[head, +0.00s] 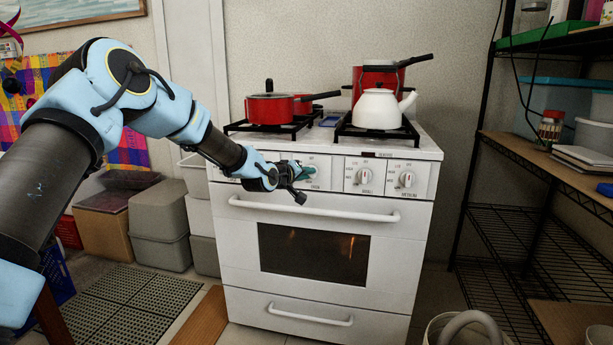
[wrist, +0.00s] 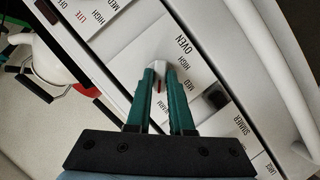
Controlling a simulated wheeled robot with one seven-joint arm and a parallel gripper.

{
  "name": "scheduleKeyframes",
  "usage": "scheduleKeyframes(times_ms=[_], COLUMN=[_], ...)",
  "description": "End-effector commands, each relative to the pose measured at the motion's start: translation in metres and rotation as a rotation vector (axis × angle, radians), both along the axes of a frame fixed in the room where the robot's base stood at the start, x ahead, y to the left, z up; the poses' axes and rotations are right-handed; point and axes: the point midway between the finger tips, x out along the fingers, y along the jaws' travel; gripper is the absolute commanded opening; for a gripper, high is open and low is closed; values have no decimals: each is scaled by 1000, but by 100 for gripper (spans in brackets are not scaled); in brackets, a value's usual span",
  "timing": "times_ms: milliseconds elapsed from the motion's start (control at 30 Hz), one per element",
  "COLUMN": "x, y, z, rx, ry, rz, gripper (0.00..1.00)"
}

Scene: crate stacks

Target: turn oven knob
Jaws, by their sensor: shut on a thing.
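The white oven (head: 315,230) stands against the wall, with its control panel above the door handle. The oven knob (wrist: 157,67) is white with a red mark and sits on a plate labelled OVEN, HIGH, MED and WARM. My gripper (wrist: 162,74) has its two green fingers shut on the knob, one on each side. In the head view my gripper (head: 303,171) is at the left part of the panel and hides this knob. Two other knobs, a middle one (head: 363,177) and a right one (head: 406,179), are free.
Red pots (head: 270,108) and a white kettle (head: 377,109) stand on the stove top. The door handle (head: 313,209) runs just below the panel. Grey bins (head: 158,218) stand left of the oven. A black wire shelf (head: 503,228) stands to the right.

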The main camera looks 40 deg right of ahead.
Motion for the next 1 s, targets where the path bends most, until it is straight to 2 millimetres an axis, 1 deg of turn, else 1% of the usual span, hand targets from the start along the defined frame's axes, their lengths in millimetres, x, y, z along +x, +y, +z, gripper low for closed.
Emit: scheduleKeyframes(times_ms=[700, 1000], x=[-6, -6], y=[-3, -3], z=[1, 2], rx=[317, 407], ry=[-494, -632], rz=[-3, -2], gripper=[0, 0])
